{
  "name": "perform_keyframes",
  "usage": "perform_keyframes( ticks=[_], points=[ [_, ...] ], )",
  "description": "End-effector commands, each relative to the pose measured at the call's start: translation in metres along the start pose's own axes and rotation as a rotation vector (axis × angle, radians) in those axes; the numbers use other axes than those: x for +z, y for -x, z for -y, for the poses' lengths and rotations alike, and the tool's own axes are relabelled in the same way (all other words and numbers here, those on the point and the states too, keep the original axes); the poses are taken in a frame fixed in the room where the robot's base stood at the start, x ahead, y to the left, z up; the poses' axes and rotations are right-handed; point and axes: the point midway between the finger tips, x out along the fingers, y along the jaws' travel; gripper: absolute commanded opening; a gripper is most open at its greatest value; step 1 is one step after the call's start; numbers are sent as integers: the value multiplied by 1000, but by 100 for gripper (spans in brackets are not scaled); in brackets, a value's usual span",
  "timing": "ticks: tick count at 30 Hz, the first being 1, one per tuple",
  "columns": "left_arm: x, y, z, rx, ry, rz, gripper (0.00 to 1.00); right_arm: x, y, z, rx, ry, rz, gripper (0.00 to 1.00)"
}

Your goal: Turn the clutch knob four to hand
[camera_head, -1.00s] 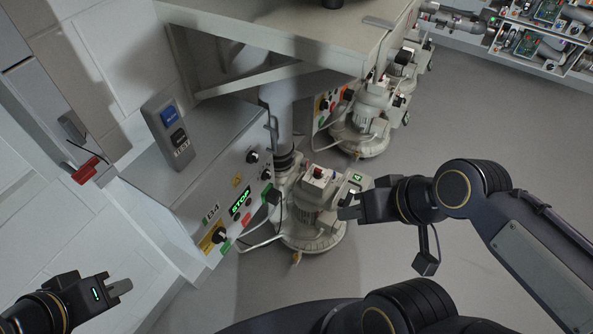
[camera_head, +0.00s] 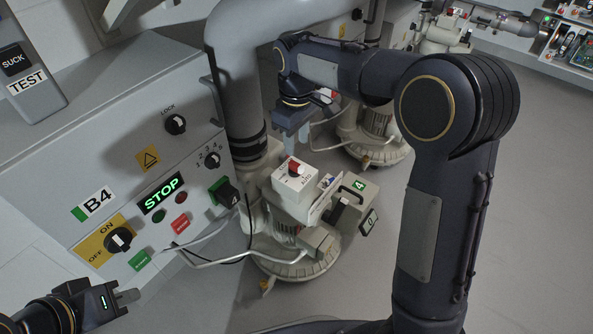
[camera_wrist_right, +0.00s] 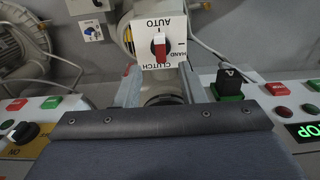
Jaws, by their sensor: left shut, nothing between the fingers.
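The clutch knob (camera_head: 295,168) is a red and white knob on a white box on the blower (camera_head: 290,215), which bears a green 4 tag (camera_head: 359,184). In the right wrist view the knob (camera_wrist_right: 159,48) sits upright in the picture on its plate, which reads AUTO, HAND and CLUTCH upside down. Its white end is on the AUTO side. My right gripper (camera_head: 291,135) points down just above and behind the box, apart from the knob. Its fingers (camera_wrist_right: 160,85) look spread, with nothing between them. My left gripper (camera_head: 128,296) is shut and empty at the lower left.
The B4 panel (camera_head: 120,190) stands left of the blower, with a lit STOP display (camera_head: 161,193), switches and buttons. A thick grey pipe (camera_head: 235,90) rises behind the blower. Another blower (camera_head: 375,140) stands behind. The floor (camera_head: 540,200) at right is clear.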

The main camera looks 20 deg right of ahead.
Motion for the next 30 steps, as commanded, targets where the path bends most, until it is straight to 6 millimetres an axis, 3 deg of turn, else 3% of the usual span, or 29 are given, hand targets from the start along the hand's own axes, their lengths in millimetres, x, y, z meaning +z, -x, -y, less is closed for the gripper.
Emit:
perform_keyframes(
  ticks=[9, 15, 26, 30],
  points=[
    [11, -21, 10, 0, 0, 0, 0, -1, -50, 0, 1, 3, 5, 36],
    [15, -29, 13, 0, 0, 0, 0, 0, -73, 0, 2, 2, 3, 36],
    [15, -30, 14, 0, 0, 0, 0, 0, -77, 0, 1, 1, 2, 36],
    [15, -30, 14, 0, 0, 0, 0, 0, -77, 0, 1, 1, 2, 19]
  ],
)
